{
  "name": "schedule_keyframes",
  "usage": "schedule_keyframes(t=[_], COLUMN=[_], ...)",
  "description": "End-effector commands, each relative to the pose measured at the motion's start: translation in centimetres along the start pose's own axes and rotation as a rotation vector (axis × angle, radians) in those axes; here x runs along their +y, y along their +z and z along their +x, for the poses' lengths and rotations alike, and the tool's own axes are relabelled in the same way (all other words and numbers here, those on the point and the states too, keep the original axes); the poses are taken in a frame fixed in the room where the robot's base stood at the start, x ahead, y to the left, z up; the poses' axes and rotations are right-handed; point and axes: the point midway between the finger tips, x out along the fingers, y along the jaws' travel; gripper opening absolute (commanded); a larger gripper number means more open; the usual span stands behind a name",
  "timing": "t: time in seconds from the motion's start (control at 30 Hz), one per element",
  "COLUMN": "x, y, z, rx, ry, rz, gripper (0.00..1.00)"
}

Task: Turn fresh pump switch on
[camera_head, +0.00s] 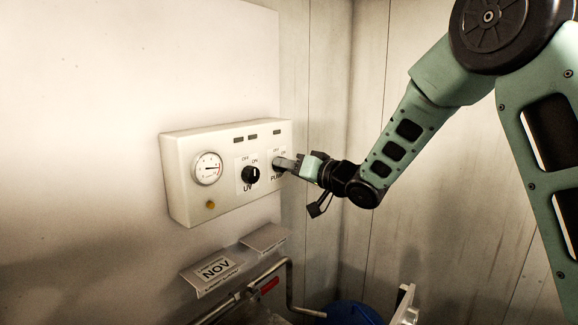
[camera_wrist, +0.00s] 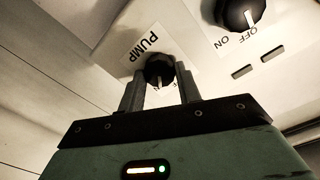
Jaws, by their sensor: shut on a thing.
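The pump switch is a black rotary knob (camera_wrist: 159,70) beside a label reading PUMP in the wrist view. It sits at the right end of the white control box (camera_head: 182,190) on the wall. My gripper (camera_head: 285,164) reaches it from the right in the head view. In the wrist view the two grey fingers of my gripper (camera_wrist: 160,90) stand on either side of the knob and are shut on it. The fingers partly cover the knob and its ON/OFF marks, so I cannot tell its setting clearly.
A second black knob, labelled UV (camera_head: 250,175), is left of the pump knob. A round gauge (camera_head: 207,168) and an amber button (camera_head: 210,205) are further left. Below are labelled plates (camera_head: 214,268), a metal pipe (camera_head: 289,285) and a blue drum (camera_head: 348,313).

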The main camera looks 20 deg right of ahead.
Motion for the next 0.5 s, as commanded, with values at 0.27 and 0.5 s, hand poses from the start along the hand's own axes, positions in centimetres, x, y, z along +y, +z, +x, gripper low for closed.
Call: schedule_keyframes(t=[0.27,0.5], x=[0.05,0.09], y=[-0.19,-0.16], z=[-0.03,-0.04], rx=[-0.006,-0.009], ry=[0.001,0.000], rz=[0.217,0.335], gripper=[0.11,0.11])
